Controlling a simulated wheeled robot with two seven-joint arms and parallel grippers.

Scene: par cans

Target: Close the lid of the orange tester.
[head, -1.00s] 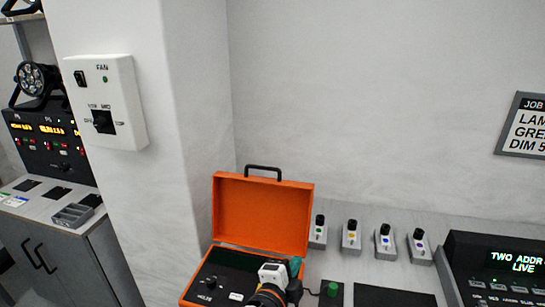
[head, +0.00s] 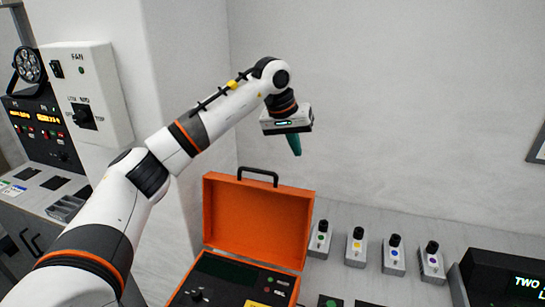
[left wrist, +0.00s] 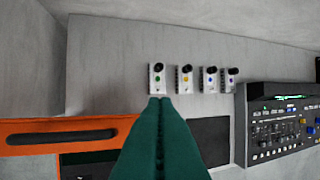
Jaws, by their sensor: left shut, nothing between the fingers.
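The orange tester (head: 235,292) stands on the counter in the lower middle of the head view. Its lid (head: 257,222) is open and stands upright at the back, with a black handle (head: 258,176) on its top edge. My left gripper (head: 295,152) is shut and empty, pointing down above the lid and a little to its right, apart from it. In the left wrist view its green fingers (left wrist: 160,105) are together, and the lid's orange edge with the handle (left wrist: 62,137) lies to their left.
Several small boxes with black knobs (head: 356,246) stand in a row right of the tester. A black console (head: 500,280) is farther right. A fan switch box (head: 85,92) is on the wall pillar at left.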

